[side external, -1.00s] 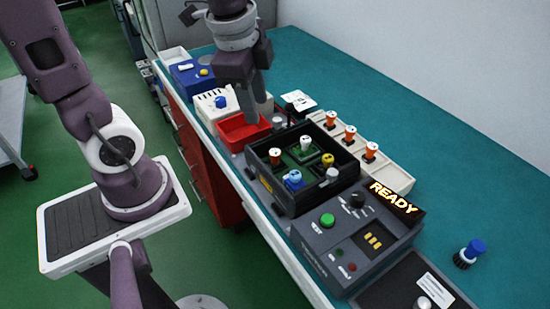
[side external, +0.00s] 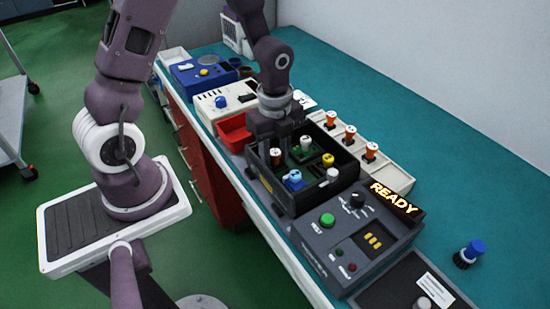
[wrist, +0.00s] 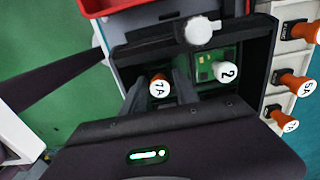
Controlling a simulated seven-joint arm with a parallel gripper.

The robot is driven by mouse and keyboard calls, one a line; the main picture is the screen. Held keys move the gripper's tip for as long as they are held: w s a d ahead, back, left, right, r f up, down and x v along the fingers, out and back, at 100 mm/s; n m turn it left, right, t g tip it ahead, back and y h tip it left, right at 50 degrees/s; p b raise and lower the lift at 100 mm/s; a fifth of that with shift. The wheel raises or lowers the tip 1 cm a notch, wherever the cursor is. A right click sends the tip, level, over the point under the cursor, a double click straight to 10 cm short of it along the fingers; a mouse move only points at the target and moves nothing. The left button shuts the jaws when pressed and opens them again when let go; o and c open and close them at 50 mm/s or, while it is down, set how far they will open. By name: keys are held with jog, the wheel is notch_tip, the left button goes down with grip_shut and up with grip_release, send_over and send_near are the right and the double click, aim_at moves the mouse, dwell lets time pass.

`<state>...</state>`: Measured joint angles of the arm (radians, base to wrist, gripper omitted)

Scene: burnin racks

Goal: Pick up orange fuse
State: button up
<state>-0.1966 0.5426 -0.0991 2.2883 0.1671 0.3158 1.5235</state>
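An orange fuse with a white cap marked 7A (wrist: 159,86) stands in the black open box (wrist: 262,60). In the side external view this fuse (side external: 279,156) is partly hidden by my gripper (side external: 270,150). In the wrist view my gripper (wrist: 160,80) is open, with one finger on each side of the fuse and gaps visible. Three more orange fuses stand in the cream tray on the right: the far (side external: 331,118), the middle (side external: 350,132) and the near one (side external: 370,150).
The box also holds a white-capped fuse on a green board (wrist: 226,71), a blue piece (side external: 293,179), a yellow one (side external: 328,160) and a white-grey one (side external: 333,175). A red bin (side external: 234,133) sits behind. A READY panel (side external: 395,198) stands in front.

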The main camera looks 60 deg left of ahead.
aim_at(275, 152)
grip_shut()
notch_tip(275, 152, up, 10)
jog(key=shift+r, duration=0.1)
dwell(0.9)
